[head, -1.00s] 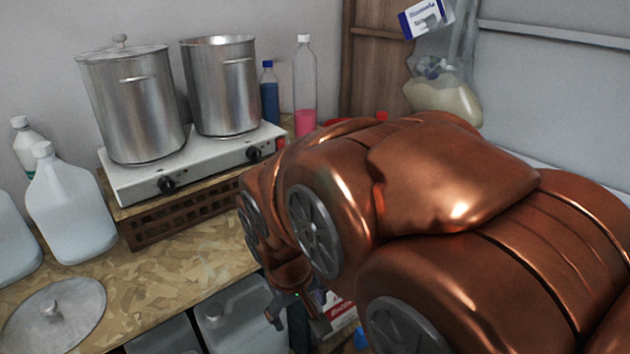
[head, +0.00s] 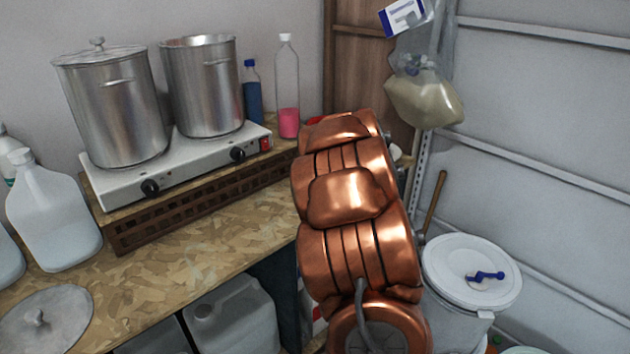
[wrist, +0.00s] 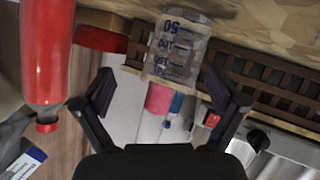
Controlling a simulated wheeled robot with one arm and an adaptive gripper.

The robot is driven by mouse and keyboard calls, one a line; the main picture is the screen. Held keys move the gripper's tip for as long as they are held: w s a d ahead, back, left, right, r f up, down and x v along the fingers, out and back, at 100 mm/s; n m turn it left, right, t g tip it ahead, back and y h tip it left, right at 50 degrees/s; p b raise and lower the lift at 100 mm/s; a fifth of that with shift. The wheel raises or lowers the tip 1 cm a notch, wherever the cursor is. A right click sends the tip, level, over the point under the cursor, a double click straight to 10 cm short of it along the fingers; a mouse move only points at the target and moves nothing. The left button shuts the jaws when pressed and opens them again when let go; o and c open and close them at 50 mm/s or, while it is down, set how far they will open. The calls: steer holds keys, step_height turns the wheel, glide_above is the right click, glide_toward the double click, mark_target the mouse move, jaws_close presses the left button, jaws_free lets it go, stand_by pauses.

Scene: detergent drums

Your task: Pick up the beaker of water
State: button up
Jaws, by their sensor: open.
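The beaker (wrist: 178,50) shows in the wrist view as a clear vessel with dark volume marks, at the upper middle. It lies ahead of my gripper (wrist: 160,86), roughly in line with the gap between the two black fingers. The fingers are spread apart, and I see nothing held between them. I cannot tell the water level in the beaker. In the head view my copper arm hides both the gripper and the beaker.
A hot plate (head: 118,190) with two steel pots, (head: 112,112) and (head: 205,90), stands on a brown crate (head: 185,205) on the bench. A pink-liquid bottle (head: 288,95) stands behind. A red bottle (wrist: 45,55) is close left in the wrist view. A white drum (head: 465,275) stands right.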

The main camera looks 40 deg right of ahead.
steer(key=shift+d+f+t+y, duration=0.3)
steer(key=shift+d+f+t, duration=0.1)
steer(key=shift+d+f, duration=0.15)
steer(key=shift+d+f+t+y, duration=0.15)
steer(key=shift+f+t+y, duration=0.15)
steer(key=shift+t+y, duration=0.1)
steer(key=shift+s+f+n+t+y, duration=0.4)
steer(key=shift+f+t+y, duration=0.3)
steer(key=shift+t, duration=0.1)
steer(key=shift+s+a+f+t+y, duration=0.2)
steer(key=shift+s+f+t+y, duration=0.1)
steer(key=shift+s+t+y, duration=0.4)
steer(key=shift+s+a+t+y, duration=0.25)
steer(key=shift+s+t+y, duration=0.1)
steer(key=shift+y, duration=0.15)
steer(key=shift+a+p, duration=0.1)
steer(key=shift+p, duration=0.2)
steer(key=shift+w+p, duration=0.45)
steer(key=shift+w, duration=0.85)
steer(key=w+p, duration=0.2)
steer(key=w, duration=0.2)
steer(key=shift+w, duration=0.15)
steer(key=shift+w+f, duration=0.1)
steer(key=shift+w, duration=0.3)
steer(key=c, duration=1.3)
